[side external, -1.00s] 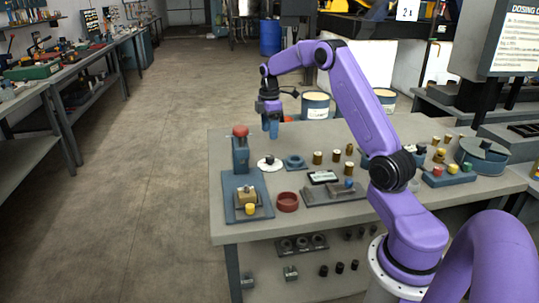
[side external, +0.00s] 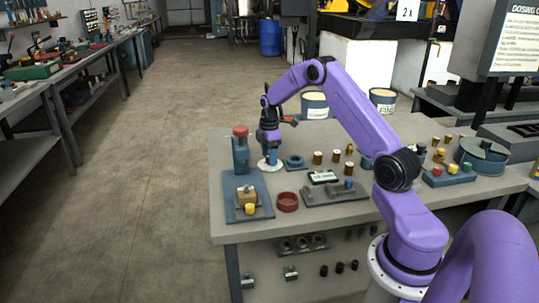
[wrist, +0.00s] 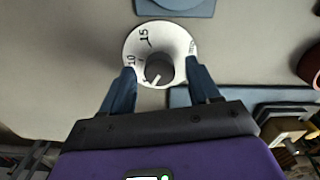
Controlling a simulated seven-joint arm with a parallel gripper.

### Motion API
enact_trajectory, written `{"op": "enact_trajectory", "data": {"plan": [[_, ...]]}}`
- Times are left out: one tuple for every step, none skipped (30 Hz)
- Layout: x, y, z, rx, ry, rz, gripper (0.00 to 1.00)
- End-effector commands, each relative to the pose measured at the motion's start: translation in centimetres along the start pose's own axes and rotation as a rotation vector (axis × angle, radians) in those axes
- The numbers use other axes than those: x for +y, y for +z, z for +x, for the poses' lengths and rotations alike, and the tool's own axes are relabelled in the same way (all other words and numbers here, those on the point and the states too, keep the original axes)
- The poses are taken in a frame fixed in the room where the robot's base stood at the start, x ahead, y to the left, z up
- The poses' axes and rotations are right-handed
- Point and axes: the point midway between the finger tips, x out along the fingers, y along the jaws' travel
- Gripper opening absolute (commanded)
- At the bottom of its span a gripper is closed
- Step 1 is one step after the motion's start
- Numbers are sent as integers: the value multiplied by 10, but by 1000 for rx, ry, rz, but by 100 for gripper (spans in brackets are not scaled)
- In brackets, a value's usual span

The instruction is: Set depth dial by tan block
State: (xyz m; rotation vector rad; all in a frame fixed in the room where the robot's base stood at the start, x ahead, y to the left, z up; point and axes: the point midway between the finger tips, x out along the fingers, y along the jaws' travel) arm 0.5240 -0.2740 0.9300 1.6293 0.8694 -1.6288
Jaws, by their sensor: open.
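The depth dial is a white disc with a dark round knob (wrist: 158,68), marked 10 and 15 in the wrist view. A pale pointer line on the knob points to lower left. The disc (side external: 270,168) lies flat on the bench. My gripper (wrist: 160,72) is open, with its blue fingers on either side of the knob and gaps visible on both sides. In the side view my gripper (side external: 271,158) is low over the dial, hiding the knob. The tan block (side external: 246,195) sits on a blue fixture; it shows partly at lower right in the wrist view (wrist: 284,128).
A blue post with a red top (side external: 240,150) stands left of the dial. A blue ring (side external: 294,162) lies to its right, and a red dish (side external: 287,202) is nearer the camera. Several brass cylinders and a grey tray (side external: 325,196) stand further right.

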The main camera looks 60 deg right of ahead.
Motion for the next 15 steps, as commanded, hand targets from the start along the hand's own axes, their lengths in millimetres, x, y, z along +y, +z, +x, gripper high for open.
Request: {"op": "enact_trajectory", "data": {"plan": [[0, 0, 0, 0, 0, 0, 55], [0, 0, 0, 0, 0, 0, 45], [0, 0, 0, 0, 0, 0, 32], [0, 0, 0, 0, 0, 0, 22], [0, 0, 0, 0, 0, 0, 12], [0, 0, 0, 0, 0, 0, 5], [0, 0, 0, 0, 0, 0, 5], [0, 0, 0, 0, 0, 0, 5], [0, 0, 0, 0, 0, 0, 5], [0, 0, 0, 0, 0, 1, 5], [0, 0, 0, 0, 0, 3, 5], [0, 0, 0, 0, 0, 7, 5], [0, 0, 0, 0, 0, 10, 5], [0, 0, 0, 0, 0, 16, 5], [0, 0, 0, 0, -1, 26, 5]]}}
